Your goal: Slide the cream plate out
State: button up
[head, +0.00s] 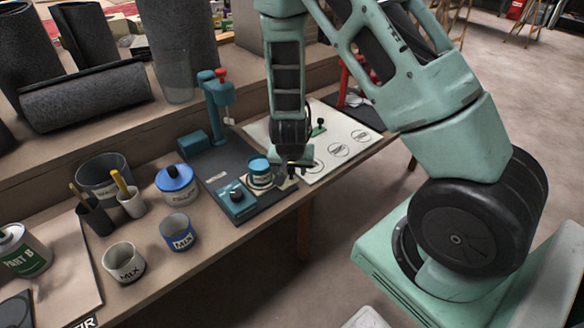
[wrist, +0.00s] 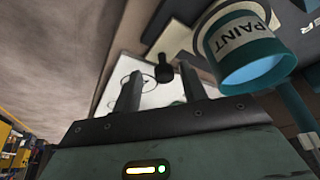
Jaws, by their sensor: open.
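The cream plate (head: 288,185) shows as a thin pale edge at the right end of the dark mat, beside and apparently under a paint can (head: 260,175) with a teal lid. The can's PAINT label shows in the wrist view (wrist: 235,40), upside down at the upper right. My gripper (head: 292,166) is low over the mat's right edge, just right of the can. In the wrist view my gripper (wrist: 158,85) has its two fingers apart, with nothing seen held between them. My gripper hides part of the plate, and I cannot tell whether they touch.
A teal stand (head: 220,105) and a teal box (head: 236,200) are on the dark mat. A white board with circles (head: 338,150) lies to the right, with a black knob (wrist: 163,69) on it. Cups and a blue-lidded pot (head: 176,183) stand left. Open floor lies beyond the bench's front edge.

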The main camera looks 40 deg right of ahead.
jog(key=p+v, duration=0.8)
jog(key=v, duration=0.9)
jog(key=shift+r, duration=0.15)
jog(key=shift+s+a, duration=0.1)
jog(key=shift+a, duration=0.05)
